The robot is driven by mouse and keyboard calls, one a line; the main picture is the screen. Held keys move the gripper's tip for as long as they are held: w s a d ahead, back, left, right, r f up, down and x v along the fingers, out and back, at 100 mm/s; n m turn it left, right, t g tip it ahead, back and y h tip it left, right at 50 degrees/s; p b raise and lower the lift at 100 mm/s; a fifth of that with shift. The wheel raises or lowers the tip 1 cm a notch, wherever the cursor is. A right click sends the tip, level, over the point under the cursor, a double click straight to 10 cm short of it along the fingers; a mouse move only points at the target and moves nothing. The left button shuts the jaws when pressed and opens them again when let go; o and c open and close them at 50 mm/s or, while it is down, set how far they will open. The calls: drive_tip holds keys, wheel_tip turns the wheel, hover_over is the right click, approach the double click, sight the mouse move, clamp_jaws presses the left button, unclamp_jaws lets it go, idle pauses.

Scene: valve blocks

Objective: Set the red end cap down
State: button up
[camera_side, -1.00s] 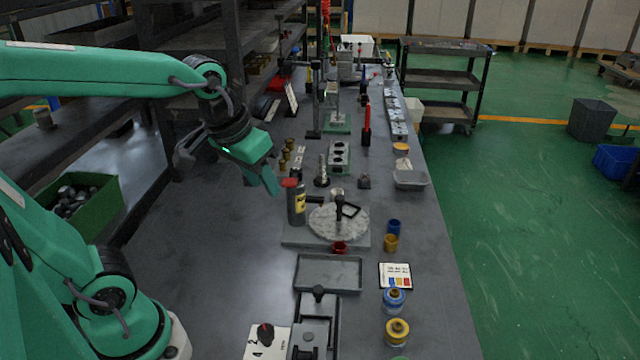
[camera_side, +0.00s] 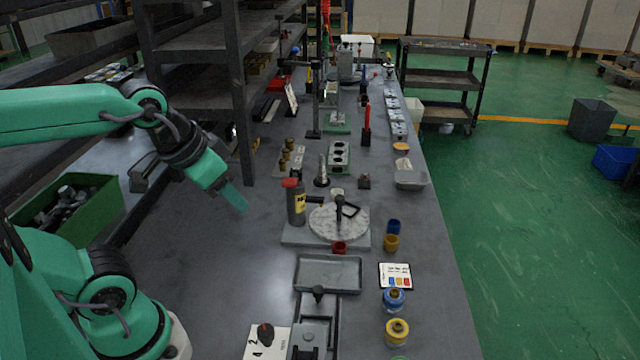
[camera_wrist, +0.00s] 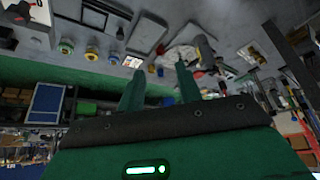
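The red end cap (camera_side: 339,247) stands at the front edge of the base plate under the round stone plate (camera_side: 325,222). It also shows small in the wrist view (camera_wrist: 160,48). My gripper (camera_side: 238,200) is in the air over the bare bench, well to the left of the cap. In the wrist view the two fingers (camera_wrist: 158,82) are apart, with nothing held between them. An orange cap (camera_side: 391,242) and a blue cap (camera_side: 394,226) stand to the right of the stone plate.
A dark bottle with a red top (camera_side: 296,205) stands at the stone plate's left. A grey tray (camera_side: 328,288) and a label card (camera_side: 396,268) lie in front. Two round fittings, blue (camera_side: 394,300) and yellow (camera_side: 397,332), stand near the right edge.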

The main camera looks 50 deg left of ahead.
drive_tip(key=shift+w, duration=0.1)
drive_tip(key=n+g, duration=0.6)
drive_tip(key=g, duration=0.2)
hover_over(339, 251)
drive_tip(key=w+a, duration=0.1)
drive_tip(key=w, duration=0.2)
drive_tip(key=w+f+x, duration=0.1)
drive_tip(key=w+x, duration=0.2)
drive_tip(key=x, duration=1.2)
drive_tip(key=shift+w+f+g, duration=0.25)
drive_tip(key=shift+w+g, duration=0.05)
drive_tip(key=shift+w, duration=0.05)
drive_tip(key=shift+f, duration=0.1)
drive_tip(key=shift+x, duration=1.2)
drive_tip(key=shift+s+f, duration=0.1)
